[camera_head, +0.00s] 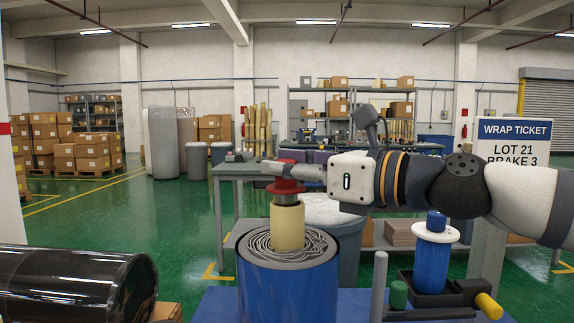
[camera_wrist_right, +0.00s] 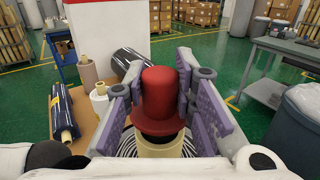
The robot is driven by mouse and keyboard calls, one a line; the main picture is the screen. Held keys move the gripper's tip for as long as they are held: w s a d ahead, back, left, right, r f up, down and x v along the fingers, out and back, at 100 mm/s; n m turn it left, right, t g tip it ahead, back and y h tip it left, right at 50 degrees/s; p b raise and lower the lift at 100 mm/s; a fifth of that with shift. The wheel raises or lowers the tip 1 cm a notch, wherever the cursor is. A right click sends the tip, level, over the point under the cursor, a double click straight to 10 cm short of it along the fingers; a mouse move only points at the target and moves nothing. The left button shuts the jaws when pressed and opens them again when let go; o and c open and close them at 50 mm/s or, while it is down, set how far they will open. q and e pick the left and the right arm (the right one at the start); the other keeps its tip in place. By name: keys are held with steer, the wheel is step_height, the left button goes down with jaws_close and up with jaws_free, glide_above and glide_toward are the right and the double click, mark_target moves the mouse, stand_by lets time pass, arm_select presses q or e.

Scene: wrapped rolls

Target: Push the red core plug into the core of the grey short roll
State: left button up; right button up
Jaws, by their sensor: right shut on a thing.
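The red core plug (camera_head: 288,187) has a wide flange and a narrower grey-brown stem below it. In the wrist view the plug (camera_wrist_right: 162,92) stands upright between the purple finger pads. My right gripper (camera_head: 287,168) is shut on it from the side. Below it is a pale yellow core (camera_head: 287,226), upright in a roll (camera_head: 288,288) with a blue side and a grey spiral top. The flange is a little above the core rim, with the stem over the core's mouth. How far the stem enters is unclear. My left gripper is not in view.
A black wrapped roll (camera_head: 75,285) lies at the lower left. A blue spool with a white flange (camera_head: 434,236) stands right of the roll, near a black holder with a yellow-ended part (camera_head: 488,305). A grey bench (camera_head: 232,170) is behind.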

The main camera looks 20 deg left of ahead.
steer(key=shift+f, duration=1.05)
stand_by(0.5)
steer(key=o, duration=1.1)
steer(key=shift+o, duration=0.2)
steer(key=v, duration=1.2)
steer(key=shift+r, duration=0.1)
